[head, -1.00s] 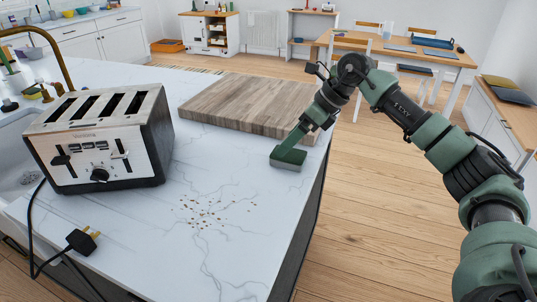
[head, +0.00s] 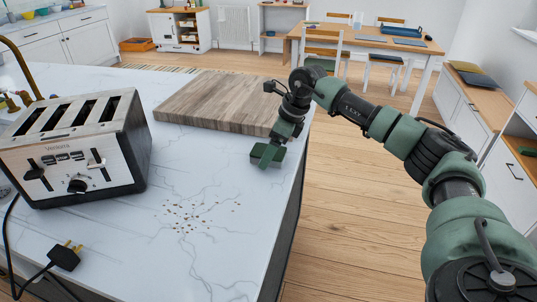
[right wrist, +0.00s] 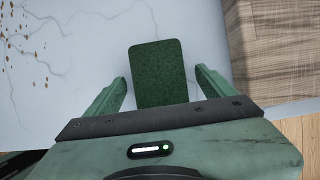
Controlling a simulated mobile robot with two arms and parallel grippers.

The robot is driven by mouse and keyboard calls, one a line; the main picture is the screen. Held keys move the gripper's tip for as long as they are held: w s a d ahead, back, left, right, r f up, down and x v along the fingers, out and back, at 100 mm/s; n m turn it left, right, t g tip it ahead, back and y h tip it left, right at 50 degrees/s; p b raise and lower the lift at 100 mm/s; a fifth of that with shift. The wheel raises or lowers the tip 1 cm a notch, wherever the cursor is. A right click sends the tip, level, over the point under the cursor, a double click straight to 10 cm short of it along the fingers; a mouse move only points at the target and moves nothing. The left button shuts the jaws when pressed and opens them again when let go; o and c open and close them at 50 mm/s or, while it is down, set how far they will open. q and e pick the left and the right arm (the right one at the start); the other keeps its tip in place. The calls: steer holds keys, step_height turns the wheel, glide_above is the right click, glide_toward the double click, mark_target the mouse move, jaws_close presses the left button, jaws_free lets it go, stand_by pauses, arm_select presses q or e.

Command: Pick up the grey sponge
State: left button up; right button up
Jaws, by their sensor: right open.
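The sponge (right wrist: 158,72) shows a dark green rough top face in the right wrist view and lies on the white marble worktop. My right gripper (right wrist: 161,80) is open, with one finger on each side of the sponge and a gap visible at both sides. In the head view the right gripper (head: 276,146) reaches down near the worktop's right edge. My left gripper is not in view.
A wooden chopping board (head: 215,100) lies just behind the gripper. A steel toaster (head: 75,148) stands at the left, with its plug (head: 64,257) in front. Crumbs (head: 200,214) are scattered on the worktop (head: 170,262). The worktop's edge drops to the floor at the right.

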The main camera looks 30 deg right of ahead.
steer(key=shift+f, duration=0.25)
stand_by(0.6)
steer(key=c, duration=1.4)
